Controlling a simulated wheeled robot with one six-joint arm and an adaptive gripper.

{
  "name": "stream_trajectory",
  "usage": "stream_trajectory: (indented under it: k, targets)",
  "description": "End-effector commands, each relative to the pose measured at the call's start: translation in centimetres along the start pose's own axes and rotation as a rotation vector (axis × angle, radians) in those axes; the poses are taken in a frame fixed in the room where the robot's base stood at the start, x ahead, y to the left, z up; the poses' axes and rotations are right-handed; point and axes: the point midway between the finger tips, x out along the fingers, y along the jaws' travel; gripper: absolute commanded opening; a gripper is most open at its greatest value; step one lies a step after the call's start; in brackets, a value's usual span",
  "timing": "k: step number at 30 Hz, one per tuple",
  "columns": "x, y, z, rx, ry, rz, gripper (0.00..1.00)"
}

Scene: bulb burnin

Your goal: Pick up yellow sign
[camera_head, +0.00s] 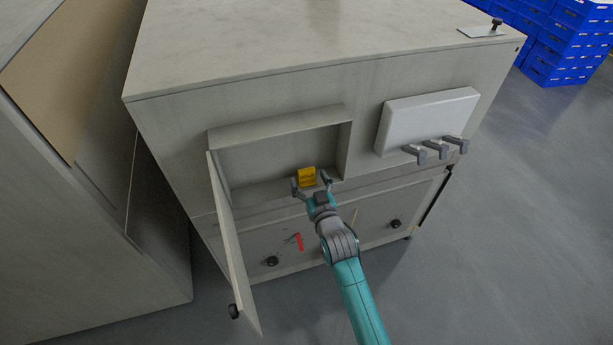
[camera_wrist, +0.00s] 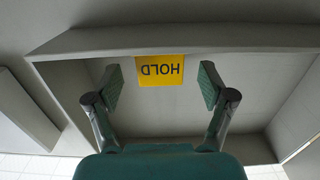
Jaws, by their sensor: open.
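The yellow sign (camera_head: 307,177) stands in the open recess at the front of the cabinet, near the recess's right part. In the wrist view the sign (camera_wrist: 160,70) reads HOLD, upside down, and lies beyond and between my fingertips. My gripper (camera_head: 312,181) is open in front of the recess, with one finger to each side of the sign in the picture. In the wrist view a gap shows between each finger of my gripper (camera_wrist: 160,85) and the sign, and nothing is held.
The recess (camera_head: 270,158) has walls around the sign. Its door (camera_head: 232,240) hangs open at the left. A white box (camera_head: 428,118) and several grey hooks (camera_head: 436,150) are at the right. A red item (camera_head: 299,242) hangs below. Blue crates (camera_head: 565,45) stand far right.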

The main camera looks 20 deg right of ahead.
Motion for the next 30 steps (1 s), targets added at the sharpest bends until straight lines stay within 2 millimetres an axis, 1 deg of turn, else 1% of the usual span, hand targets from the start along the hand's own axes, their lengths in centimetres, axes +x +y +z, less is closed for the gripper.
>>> stream_trajectory:
  k: [1,3,6,9,15,17,18,20,21,23,30]
  targets:
    - [0.8,0.1,-0.2,0.000,0.001,0.000,0.81]
    - [1.6,0.1,-0.1,-0.001,0.000,0.000,0.81]
    - [2.4,0.0,-0.1,-0.001,0.000,0.000,0.81]
    - [2.6,0.0,0.0,-0.001,-0.001,0.000,0.81]
    - [2.6,0.0,0.0,0.000,-0.001,0.000,0.81]
    - [2.6,0.0,0.0,0.000,-0.001,0.000,0.66]
    - [2.6,0.0,0.0,0.000,-0.001,0.000,0.56]
    - [2.6,0.0,0.0,0.000,-0.001,0.000,0.41]
    - [2.6,0.0,0.0,0.000,-0.001,0.000,0.31]
    - [2.6,0.0,0.0,0.000,0.000,0.000,0.16]
    - [2.6,0.0,-0.1,0.000,0.000,0.000,0.16]
